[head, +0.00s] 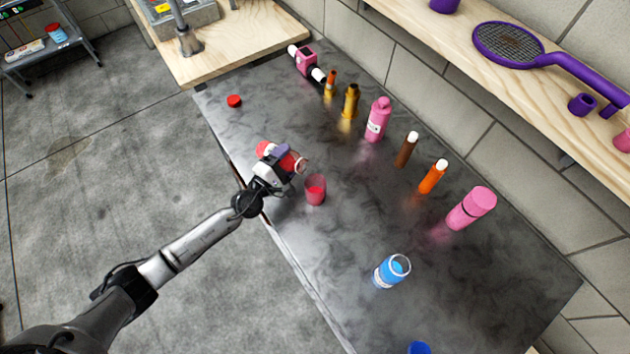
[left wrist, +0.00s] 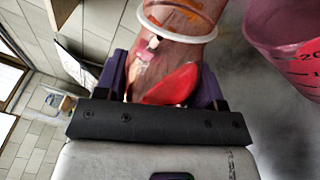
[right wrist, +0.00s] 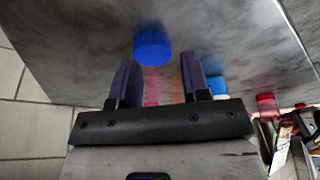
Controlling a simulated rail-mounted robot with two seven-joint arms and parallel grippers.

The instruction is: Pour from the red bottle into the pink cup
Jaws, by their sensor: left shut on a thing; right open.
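My left gripper (head: 284,160) is shut on the red bottle (head: 293,163), a clear bottle with red contents. The bottle is strongly tilted, its open ringed mouth pointing right, close to the pink cup. It also shows between the fingers in the left wrist view (left wrist: 172,55). The pink cup (head: 316,190) stands upright on the dark table and looks red inside; its marked side shows in the left wrist view (left wrist: 290,45). I see no clear stream between them. My right gripper (right wrist: 158,75) is open and empty, near a blue cap (right wrist: 153,44).
A red cap (head: 234,101) lies at the table's far left. An open blue bottle (head: 392,270) stands nearer. Pink bottles (head: 377,120) (head: 471,208) and several smaller bottles line the wall side. A shelf (head: 480,75) with a purple racket (head: 520,48) runs above.

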